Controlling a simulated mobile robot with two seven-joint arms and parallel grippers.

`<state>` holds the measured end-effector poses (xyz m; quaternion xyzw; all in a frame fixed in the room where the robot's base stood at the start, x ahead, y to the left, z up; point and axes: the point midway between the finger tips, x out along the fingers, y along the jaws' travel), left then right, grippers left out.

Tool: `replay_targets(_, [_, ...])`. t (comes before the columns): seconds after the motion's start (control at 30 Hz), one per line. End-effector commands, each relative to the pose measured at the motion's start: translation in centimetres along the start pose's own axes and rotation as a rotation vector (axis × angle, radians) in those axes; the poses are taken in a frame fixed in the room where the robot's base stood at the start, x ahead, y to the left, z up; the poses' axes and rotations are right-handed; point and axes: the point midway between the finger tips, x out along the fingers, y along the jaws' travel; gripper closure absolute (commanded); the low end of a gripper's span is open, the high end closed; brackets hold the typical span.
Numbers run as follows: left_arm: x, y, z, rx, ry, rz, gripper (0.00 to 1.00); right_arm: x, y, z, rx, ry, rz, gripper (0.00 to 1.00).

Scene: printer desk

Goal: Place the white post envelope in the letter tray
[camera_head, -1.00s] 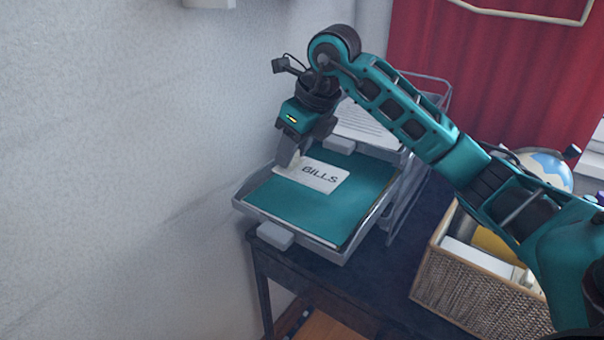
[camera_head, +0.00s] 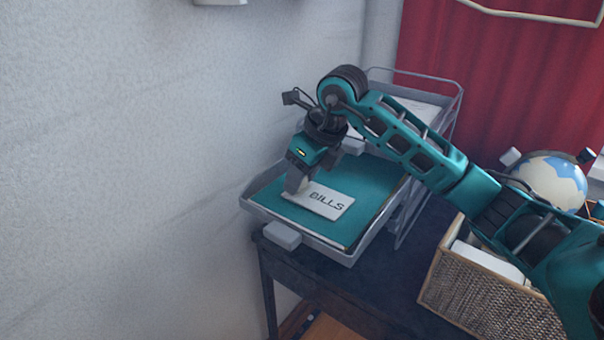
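The white envelope (camera_head: 331,203), marked "BILLS", lies over a teal folder or sheet (camera_head: 368,183) in the grey letter tray (camera_head: 325,247). My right gripper (camera_head: 298,190) reaches down to the envelope's left end. Its fingertips are at the envelope's edge and appear closed around it, though the far finger is hidden. The envelope looks nearly flat against the teal surface; I cannot tell whether a small gap remains under it. My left gripper is not in view.
The tray stands on a dark desk (camera_head: 370,290) close to the left wall. Another tray level with paper (camera_head: 420,107) is behind it. A wicker basket (camera_head: 480,300) and a globe (camera_head: 552,180) are at the right, near my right arm.

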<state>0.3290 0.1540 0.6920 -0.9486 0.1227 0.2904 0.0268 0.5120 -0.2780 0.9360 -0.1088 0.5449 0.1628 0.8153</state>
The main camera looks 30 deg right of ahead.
Motion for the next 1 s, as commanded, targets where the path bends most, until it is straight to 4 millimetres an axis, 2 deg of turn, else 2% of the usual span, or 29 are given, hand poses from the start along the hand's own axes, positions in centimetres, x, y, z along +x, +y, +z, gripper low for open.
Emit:
replay_targets(0.03, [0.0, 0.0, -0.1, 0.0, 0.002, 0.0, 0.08, -0.1, 0.0, 0.0, 0.0, 0.0, 0.0, 0.52])
replay_targets(0.2, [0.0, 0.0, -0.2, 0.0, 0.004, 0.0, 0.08, -0.1, 0.0, 0.0, 0.0, 0.0, 0.0, 0.38])
replay_targets(0.43, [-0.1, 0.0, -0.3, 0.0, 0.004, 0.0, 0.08, -0.2, 0.0, 0.1, 0.0, 0.0, 0.0, 0.38])
replay_targets(0.57, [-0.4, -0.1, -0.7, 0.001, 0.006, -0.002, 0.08, -1.2, -0.1, 0.3, 0.0, -0.002, -0.002, 0.38])
replay_targets(1.0, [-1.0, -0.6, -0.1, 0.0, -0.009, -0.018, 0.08, -10.2, -0.1, 0.3, 0.0, -0.004, -0.004, 0.38])
